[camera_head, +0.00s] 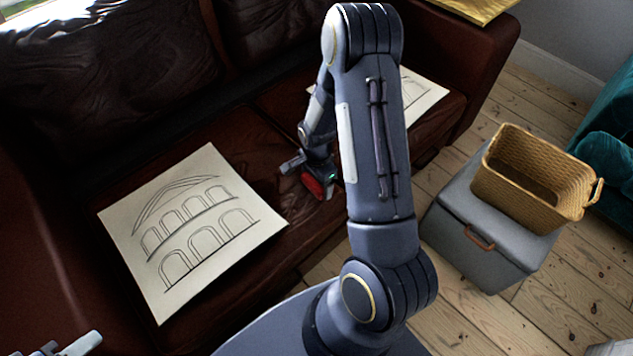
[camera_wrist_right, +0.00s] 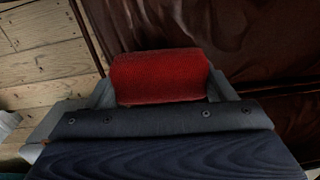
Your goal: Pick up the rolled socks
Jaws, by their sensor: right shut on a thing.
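The rolled socks (camera_wrist_right: 160,77) are a red bundle between the two fingers of my right gripper (camera_wrist_right: 162,92) in the right wrist view. In the head view the red bundle (camera_head: 314,185) shows at the front of the brown leather sofa seat (camera_head: 275,125). My right gripper (camera_head: 318,178) is shut on it there, partly hidden by its own wrist. Whether the bundle touches the seat I cannot tell. My left gripper (camera_head: 72,347) shows only in part at the bottom left corner, and its jaw opening is unclear.
An arch drawing (camera_head: 190,228) lies on the seat to the left, and a second sheet (camera_head: 420,95) lies behind my right arm. A wicker basket (camera_head: 490,185) stands on a grey box (camera_head: 470,255) at the right. Floorboards (camera_head: 570,310) are bare around the box.

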